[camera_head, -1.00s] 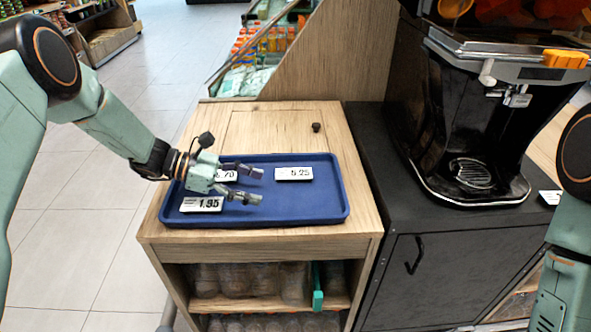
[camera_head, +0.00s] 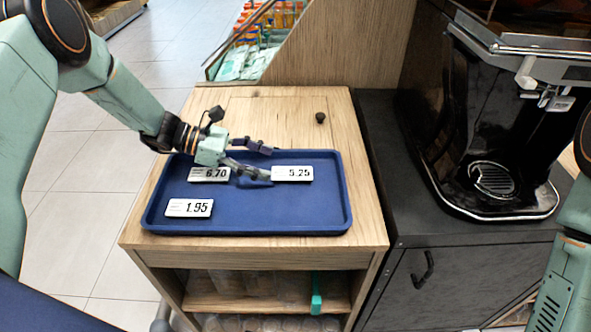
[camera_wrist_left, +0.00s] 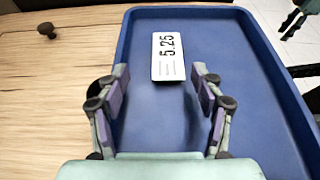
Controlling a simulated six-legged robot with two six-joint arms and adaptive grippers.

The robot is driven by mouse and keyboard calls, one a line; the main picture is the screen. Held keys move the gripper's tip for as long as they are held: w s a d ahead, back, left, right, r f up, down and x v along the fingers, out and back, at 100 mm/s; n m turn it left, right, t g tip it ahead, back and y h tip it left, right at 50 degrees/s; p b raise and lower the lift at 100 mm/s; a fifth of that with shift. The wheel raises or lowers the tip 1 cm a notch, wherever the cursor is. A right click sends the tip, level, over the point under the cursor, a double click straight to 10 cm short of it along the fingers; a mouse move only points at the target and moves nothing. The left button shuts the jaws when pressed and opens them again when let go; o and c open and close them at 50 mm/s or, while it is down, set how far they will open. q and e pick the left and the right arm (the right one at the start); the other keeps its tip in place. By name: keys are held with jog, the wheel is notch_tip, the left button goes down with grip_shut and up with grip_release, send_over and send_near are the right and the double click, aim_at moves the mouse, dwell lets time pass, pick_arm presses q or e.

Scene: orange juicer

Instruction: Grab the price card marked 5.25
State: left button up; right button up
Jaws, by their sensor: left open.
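The white price card marked 5.25 (camera_head: 292,173) lies at the right middle of the blue tray (camera_head: 310,217). In the left wrist view the 5.25 card (camera_wrist_left: 168,56) lies just beyond my fingertips, between their lines. My left gripper (camera_head: 262,162) is open and empty over the tray, its fingers pointing right toward the card; it also shows in the left wrist view (camera_wrist_left: 160,75). The card marked 6.70 (camera_head: 209,174) lies left, below the gripper. The card marked 1.95 (camera_head: 189,208) lies at the tray's front left.
The tray rests on a wooden cabinet (camera_head: 225,115) with a small dark knob (camera_head: 320,117) behind the tray. A black juicer (camera_head: 470,120) stands on the dark counter at right.

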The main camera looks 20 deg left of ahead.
aim_at(301, 173)
pick_arm(q)
jog(key=shift+s+d, duration=0.15)
jog(key=shift+d, duration=0.3)
jog(key=x, duration=0.2)
jog(key=b+x, duration=0.1)
jog(key=x, duration=0.2)
jog(key=shift+s+d+b, duration=0.2)
jog(key=shift+d+b, duration=0.2)
jog(key=shift+d, duration=0.55)
jog(key=shift+w+f, duration=0.15)
jog(key=shift+w, duration=0.1)
jog(key=shift+c, duration=0.3)
jog(key=shift+s, duration=0.1)
jog(key=c, duration=1.1)
